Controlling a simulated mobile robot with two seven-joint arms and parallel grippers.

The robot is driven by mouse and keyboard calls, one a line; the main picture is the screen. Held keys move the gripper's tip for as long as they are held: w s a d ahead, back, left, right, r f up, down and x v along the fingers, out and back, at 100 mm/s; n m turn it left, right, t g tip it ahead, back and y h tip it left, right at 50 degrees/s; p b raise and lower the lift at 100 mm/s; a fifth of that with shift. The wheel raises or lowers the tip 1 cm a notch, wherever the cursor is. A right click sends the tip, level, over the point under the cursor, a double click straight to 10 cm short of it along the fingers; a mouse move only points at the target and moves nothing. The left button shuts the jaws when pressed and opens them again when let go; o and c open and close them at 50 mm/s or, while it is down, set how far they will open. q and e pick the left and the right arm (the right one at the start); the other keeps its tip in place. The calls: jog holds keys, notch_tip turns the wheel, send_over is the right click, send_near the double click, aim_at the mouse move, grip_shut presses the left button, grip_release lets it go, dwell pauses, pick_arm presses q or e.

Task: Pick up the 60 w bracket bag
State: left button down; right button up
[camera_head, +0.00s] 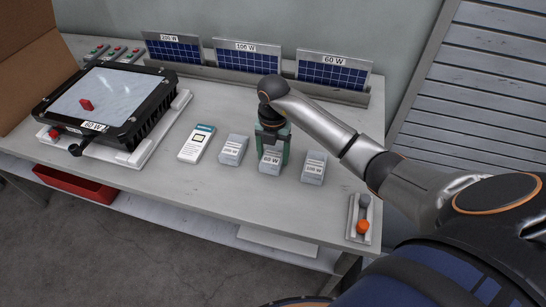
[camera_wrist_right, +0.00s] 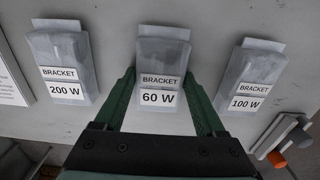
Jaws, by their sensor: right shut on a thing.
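The 60 W bracket bag (camera_head: 271,161) is a small grey-white bag with a white label, on the table in the middle of a row of three bags. In the right wrist view the bag (camera_wrist_right: 162,70) reads BRACKET 60 W and sits between the green fingers. My right gripper (camera_head: 272,150) reaches down over it and is shut on it, one finger at each side. I cannot tell whether the bag is clear of the table. My left gripper is not in view.
The 200 W bag (camera_head: 233,149) stands left and the 100 W bag (camera_head: 313,168) right, both close by. A white card (camera_head: 196,143), a floodlight housing (camera_head: 107,100) and a holder with grey and orange knobs (camera_head: 359,218) share the table. Solar panels (camera_head: 248,57) line the back.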

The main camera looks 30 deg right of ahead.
jog(key=c, duration=0.7)
jog(key=shift+c, duration=0.3)
